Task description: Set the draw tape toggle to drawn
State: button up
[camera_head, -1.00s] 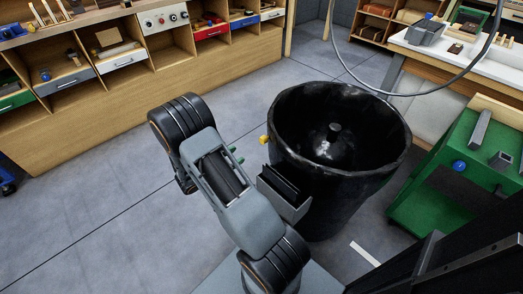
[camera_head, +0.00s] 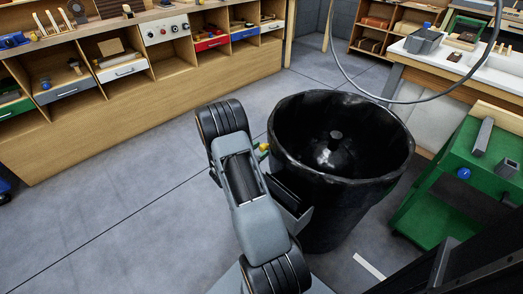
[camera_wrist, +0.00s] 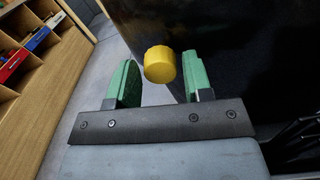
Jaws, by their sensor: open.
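A yellow round knob (camera_wrist: 160,64), which I take to be the draw tape toggle, stands at the side of a large black bin (camera_head: 390,165). The knob also shows in the head view (camera_head: 263,147), small and partly covered by my arm. In the wrist view my gripper (camera_wrist: 162,80) is open, with its two green fingers on either side of the knob. There is a clear gap to the left finger; the right finger is close to the knob, and I cannot tell whether they touch. In the head view my arm hides most of the gripper.
A grey holder with dark contents (camera_head: 290,195) is on the bin's near side, close to my arm. A green cart (camera_head: 435,205) stands to the right of the bin. A wooden shelf unit (camera_head: 110,125) lines the back left. The floor (camera_head: 130,210) at left is clear.

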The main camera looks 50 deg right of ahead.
jog(key=shift+d, duration=0.55)
jog(key=shift+c, duration=0.2)
